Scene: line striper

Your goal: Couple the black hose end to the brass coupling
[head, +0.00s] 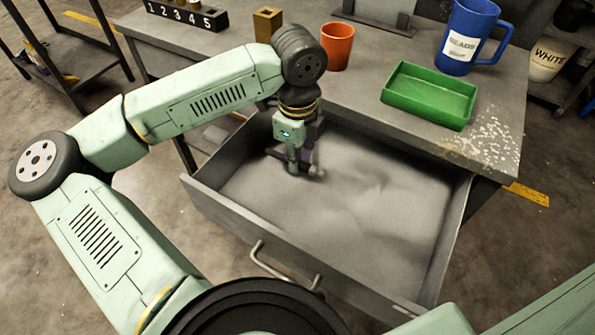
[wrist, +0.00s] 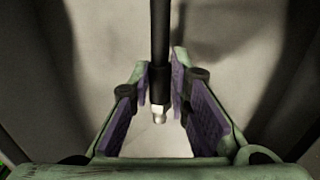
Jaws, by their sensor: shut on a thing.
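My gripper (head: 302,171) reaches down into the open drawer, toward its left back part. In the wrist view my gripper (wrist: 168,76) is shut on the black hose end (wrist: 159,82), between its purple pads. The black hose runs up out of the wrist picture, and a pale metal tip (wrist: 159,114) points down toward the camera side. In the head view a small grey tip (head: 318,172) shows beside the fingers. I cannot make out the brass coupling in either view. A brass-coloured square block (head: 267,24) stands on the bench; I cannot tell if it belongs to the coupling.
The drawer (head: 222,208) has raised walls and a front handle (head: 285,267); its grey floor looks mostly bare. On the bench (head: 370,108) stand an orange cup (head: 337,47), a green tray (head: 428,120), a blue jug (head: 468,38) and a black numbered block (head: 186,17).

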